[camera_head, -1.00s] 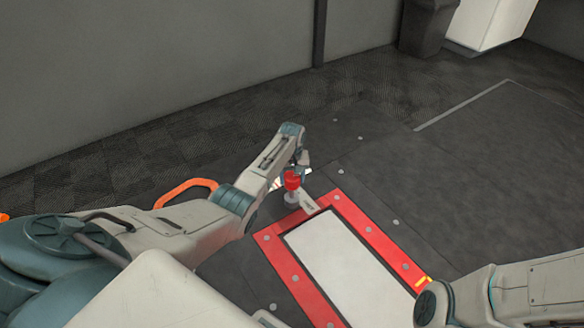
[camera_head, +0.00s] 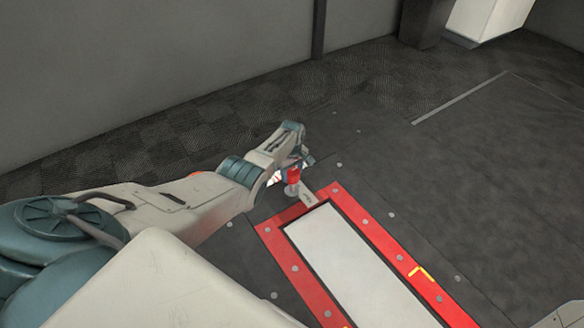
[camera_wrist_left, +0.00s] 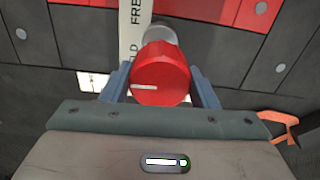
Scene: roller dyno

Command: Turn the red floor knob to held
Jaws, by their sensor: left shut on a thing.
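The red floor knob (camera_head: 293,175) stands on a short grey post at the far left corner of the red-framed floor plate. In the left wrist view the knob (camera_wrist_left: 160,76) is a red cap with a white pointer line, which points to the left. A white label strip (camera_wrist_left: 134,35) beneath it reads "FREE" on the far part and partly covered letters ending in "LD" on the near part. My left gripper (camera_head: 291,170) is at the knob, and its two fingers (camera_wrist_left: 160,84) are shut on the knob's sides. My right gripper is out of view.
The red frame (camera_head: 365,220) surrounds a pale floor panel (camera_head: 345,262), with a yellow mark at its right side. Dark floor plates with bolts lie around it. An orange loop (camera_wrist_left: 282,127) shows at the right in the wrist view. A grey wall stands behind.

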